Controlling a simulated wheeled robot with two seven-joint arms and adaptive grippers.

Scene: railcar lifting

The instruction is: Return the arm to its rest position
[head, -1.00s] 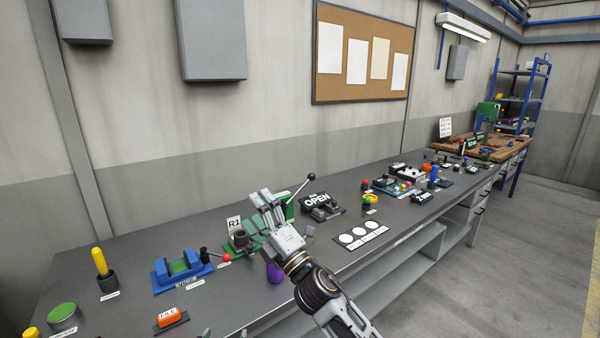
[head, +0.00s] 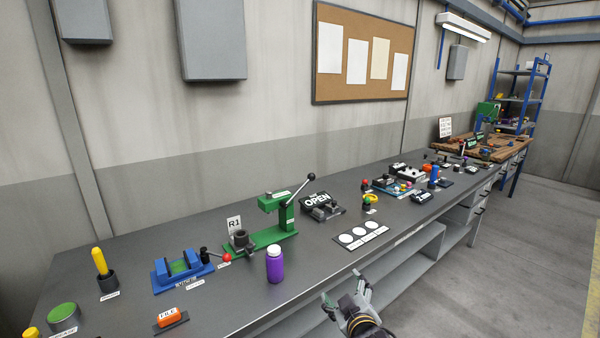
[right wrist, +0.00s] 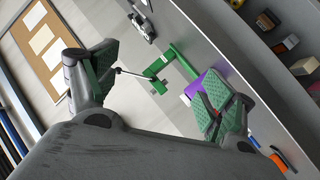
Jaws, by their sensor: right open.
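My right gripper (head: 346,303) is low in the head view, in front of the bench's front edge. It is open and empty, and its two green-padded fingers (right wrist: 160,95) stand wide apart in the right wrist view. A green press (head: 287,217) with a black-knobbed lever stands on the bench, clear of the gripper. A purple bottle with a white cap (head: 275,266) stands upright on the bench in front of the press. It shows partly behind a finger in the right wrist view (right wrist: 196,86). My left gripper is not in view.
The dark bench top (head: 235,300) carries a blue vise (head: 182,270), an orange block (head: 167,316), a white-circle plate (head: 361,235) and an OPEN sign (head: 316,201). Shelves (head: 425,250) lie under the bench. Grey floor (head: 500,270) is free at the right.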

